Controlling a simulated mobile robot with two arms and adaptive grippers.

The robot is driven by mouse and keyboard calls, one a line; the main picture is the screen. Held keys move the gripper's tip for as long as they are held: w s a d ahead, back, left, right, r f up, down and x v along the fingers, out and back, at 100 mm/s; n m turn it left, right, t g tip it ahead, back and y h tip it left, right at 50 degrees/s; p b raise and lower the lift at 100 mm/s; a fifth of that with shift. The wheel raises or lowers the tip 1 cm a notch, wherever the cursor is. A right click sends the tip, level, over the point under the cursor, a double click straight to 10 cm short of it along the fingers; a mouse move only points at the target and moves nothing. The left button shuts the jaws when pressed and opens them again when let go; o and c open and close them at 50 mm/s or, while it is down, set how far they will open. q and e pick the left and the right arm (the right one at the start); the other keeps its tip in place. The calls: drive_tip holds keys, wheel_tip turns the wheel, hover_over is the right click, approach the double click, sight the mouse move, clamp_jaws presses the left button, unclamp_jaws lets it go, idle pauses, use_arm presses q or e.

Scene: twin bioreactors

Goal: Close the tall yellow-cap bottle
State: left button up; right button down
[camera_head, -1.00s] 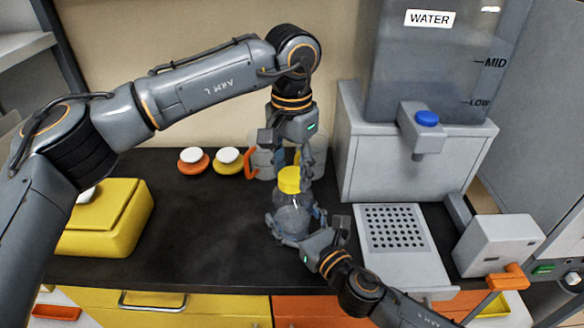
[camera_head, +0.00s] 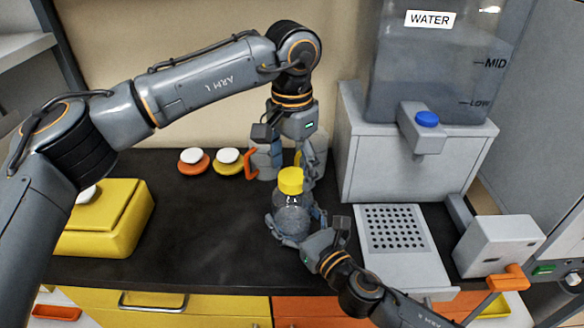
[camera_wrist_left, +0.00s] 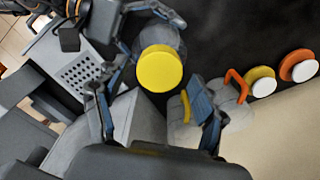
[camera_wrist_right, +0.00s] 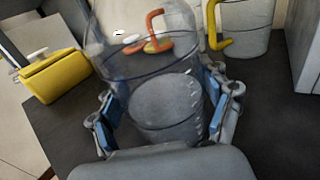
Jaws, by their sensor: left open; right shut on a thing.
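The tall clear bottle (camera_head: 292,217) stands upright on the dark counter, with its yellow cap (camera_head: 290,181) on top. Whether the cap is tight cannot be seen. My right gripper (camera_head: 293,228) is shut around the bottle's body; its blue pads press both sides in the right wrist view, where the bottle (camera_wrist_right: 165,100) fills the middle. My left gripper (camera_head: 293,163) points down from above, open, its fingers spread around and just above the cap. In the left wrist view the cap (camera_wrist_left: 160,68) lies between the spread fingers, with gaps at both sides.
Two clear jugs, one with an orange handle (camera_head: 250,164), stand close behind the bottle. A yellow box (camera_head: 105,222) is far left. The water dispenser (camera_head: 415,160) and perforated tray (camera_head: 393,232) are right. The counter's left middle is clear.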

use_arm(q)
drive_tip(key=shift+r, duration=2)
drive_tip(key=shift+c, duration=0.2)
